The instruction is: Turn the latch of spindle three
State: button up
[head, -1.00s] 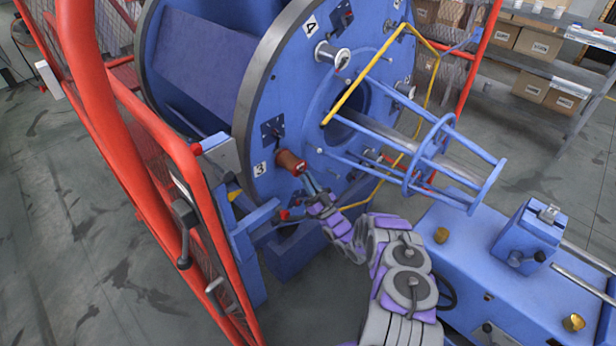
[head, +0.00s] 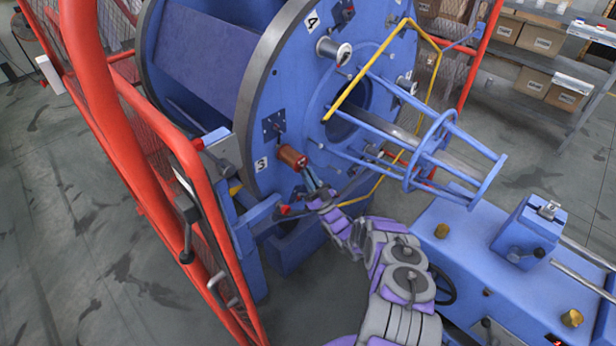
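The label 3 (head: 261,164) is on the face of the big blue disc (head: 300,110) in the head view. Above it is a small dark plate with a latch-like part (head: 273,125). Beside the label a copper-coloured spool (head: 292,157) sticks out from the disc. My gripper (head: 309,178) is just below and right of this spool, close to the disc face. Its fingers are small and partly lost against the blue, so I cannot tell whether they touch the spool or are open. The latch plate is clear of my gripper.
A red mesh guard (head: 213,230) stands at the left. A blue tube cage (head: 450,165) and a bent yellow bar (head: 368,68) stick out right of my gripper. A blue machine bed (head: 450,270) is at the lower right. Grey floor is free at the left.

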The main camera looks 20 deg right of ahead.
jog(key=o, duration=0.5)
jog(key=shift+d, duration=0.2)
jog(key=shift+c, duration=0.2)
jog(key=shift+a, duration=0.1)
jog(key=shift+s+f+b, duration=0.25)
jog(key=shift+f+b, duration=0.05)
jog(key=shift+f, duration=0.1)
jog(key=b+v, duration=1.2)
jog(key=v, duration=0.4)
jog(key=shift+s+d+f, duration=0.15)
jog(key=shift+d+f, duration=0.1)
